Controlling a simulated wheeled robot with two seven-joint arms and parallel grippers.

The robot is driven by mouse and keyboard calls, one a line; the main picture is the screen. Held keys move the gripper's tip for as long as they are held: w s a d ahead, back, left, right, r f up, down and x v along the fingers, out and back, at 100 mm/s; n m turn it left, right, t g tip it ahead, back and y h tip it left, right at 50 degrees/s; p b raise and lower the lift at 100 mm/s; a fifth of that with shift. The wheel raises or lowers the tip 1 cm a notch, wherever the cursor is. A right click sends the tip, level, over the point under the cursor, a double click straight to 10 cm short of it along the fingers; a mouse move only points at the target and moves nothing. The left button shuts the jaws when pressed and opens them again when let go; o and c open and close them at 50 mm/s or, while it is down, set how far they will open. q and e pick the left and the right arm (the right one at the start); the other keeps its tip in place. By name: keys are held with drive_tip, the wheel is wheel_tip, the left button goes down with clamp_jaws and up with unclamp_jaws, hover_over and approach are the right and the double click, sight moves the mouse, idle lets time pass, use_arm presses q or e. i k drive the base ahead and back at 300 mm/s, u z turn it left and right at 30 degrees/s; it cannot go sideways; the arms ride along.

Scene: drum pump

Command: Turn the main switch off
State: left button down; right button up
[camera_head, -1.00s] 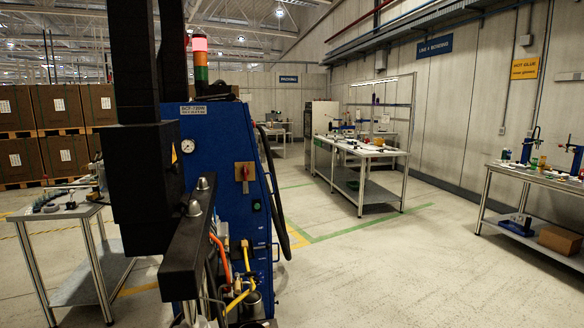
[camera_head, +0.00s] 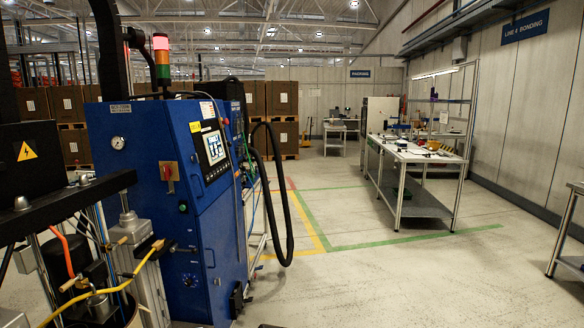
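The main switch (camera_head: 168,173) is a red rotary handle on a small brownish-yellow plate. It sits on the front face of the blue pump cabinet (camera_head: 150,215), left of the picture's middle. The handle looks roughly upright, but it is too small to tell its exact setting. Nothing covers the switch. A round pressure gauge (camera_head: 118,143) is to its upper left and a small green button (camera_head: 183,207) is below it. Neither of my grippers can be made out in the head view.
The drum pump's black crossbar (camera_head: 70,205), hoses and yellow cable stand left, in front of the cabinet. A touch panel (camera_head: 214,148) is on the cabinet's right side. A black hose (camera_head: 288,215) hangs beyond it. A workbench (camera_head: 415,155) stands right. Floor between is clear.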

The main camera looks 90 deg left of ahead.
sight(168, 172)
drive_tip(key=i, duration=0.35)
drive_tip(key=u, duration=2.2)
drive_tip(key=i, duration=2.5)
drive_tip(key=u, duration=1.6)
